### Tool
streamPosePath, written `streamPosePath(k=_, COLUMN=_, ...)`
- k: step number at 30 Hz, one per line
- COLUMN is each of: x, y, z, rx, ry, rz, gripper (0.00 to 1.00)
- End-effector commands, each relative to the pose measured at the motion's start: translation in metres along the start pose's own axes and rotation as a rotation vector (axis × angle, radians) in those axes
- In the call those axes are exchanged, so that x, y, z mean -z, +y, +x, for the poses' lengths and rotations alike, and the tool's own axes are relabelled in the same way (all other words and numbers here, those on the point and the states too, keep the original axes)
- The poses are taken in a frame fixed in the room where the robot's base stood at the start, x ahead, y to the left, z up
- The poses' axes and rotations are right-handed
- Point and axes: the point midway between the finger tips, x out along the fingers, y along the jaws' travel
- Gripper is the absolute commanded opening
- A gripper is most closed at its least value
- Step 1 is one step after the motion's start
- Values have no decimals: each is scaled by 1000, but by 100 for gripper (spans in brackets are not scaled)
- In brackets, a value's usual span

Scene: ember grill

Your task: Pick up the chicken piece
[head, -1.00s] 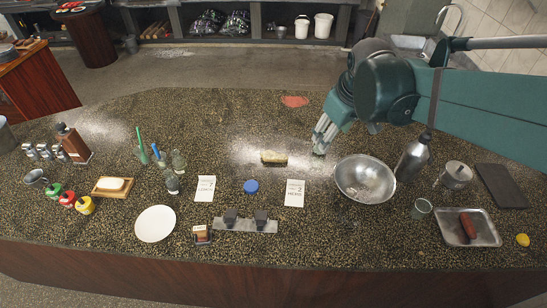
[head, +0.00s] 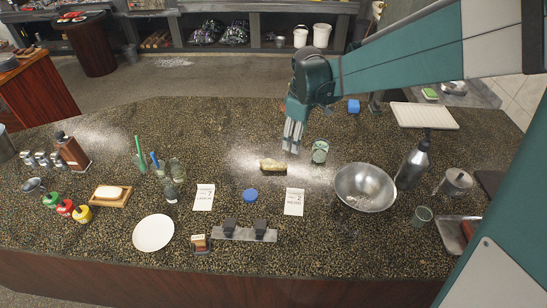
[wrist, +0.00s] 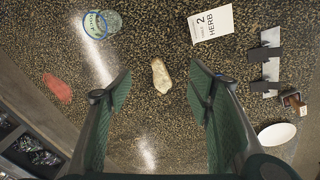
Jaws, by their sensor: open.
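The chicken piece looks like a small, pale tan, elongated lump (head: 273,165) lying on the speckled counter, left of and below my gripper in the head view. In the wrist view the piece (wrist: 160,75) lies on the counter between the two fingertips as seen from above. My gripper (head: 293,148) points down above the counter, just behind and right of the piece. Its green-padded fingers (wrist: 159,72) are wide apart in the wrist view, with nothing held. The gap in height to the piece is hard to judge.
A glass jar (head: 319,152) stands close right of the gripper, with a metal bowl (head: 365,187) beyond it. Cards (head: 294,202) and a blue lid (head: 250,195) lie in front. A flat red piece (wrist: 57,88) lies left in the wrist view. Counter around the tan piece is clear.

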Motion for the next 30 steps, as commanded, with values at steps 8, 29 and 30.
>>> streamPosePath(k=8, x=37, y=9, z=48, rx=47, ry=-29, rz=-136, gripper=52)
streamPosePath(k=29, x=94, y=9, z=140, rx=139, ry=-72, rz=-382, gripper=52)
streamPosePath(k=30, x=94, y=9, z=141, rx=140, ry=-72, rz=-384, gripper=52)
